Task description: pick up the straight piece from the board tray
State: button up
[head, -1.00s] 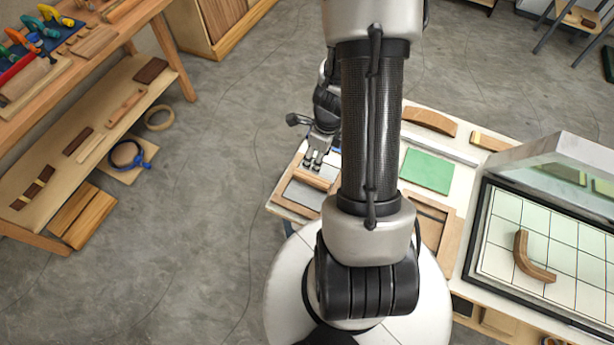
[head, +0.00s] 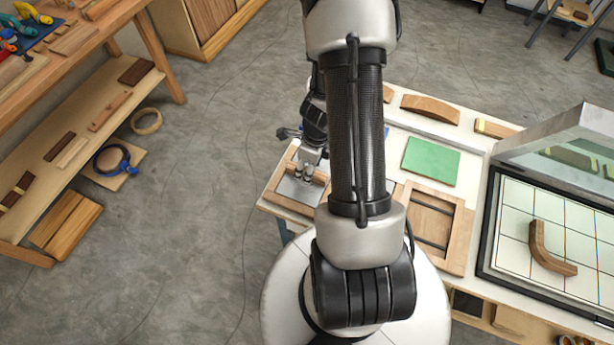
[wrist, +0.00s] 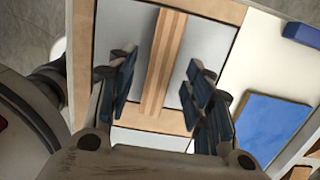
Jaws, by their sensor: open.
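The straight piece (wrist: 165,60) is a striped strip of light and darker brown wood. It lies in the board tray (wrist: 82,50), which has a wooden rim and a grey floor. My gripper (wrist: 160,66) is open in the wrist view, with dark finger pads on both sides of the piece and a gap visible on each side. In the head view my gripper (head: 303,172) is low over the board tray (head: 272,186), and it and my arm hide much of the piece.
A blue block (wrist: 302,37) and a blue sheet (wrist: 270,125) lie right of the tray in the wrist view. In the head view, a green sheet (head: 431,161), a curved wood piece (head: 430,109) and a gridded panel with a bent piece (head: 550,250) are to the right.

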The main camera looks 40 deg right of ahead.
notch_tip(320, 180, down, 2)
jog(key=shift+w+a+b, duration=0.1)
jog(key=shift+b, duration=0.35)
jog(key=shift+r, duration=0.1)
jog(key=shift+c, duration=0.3)
grip_shut()
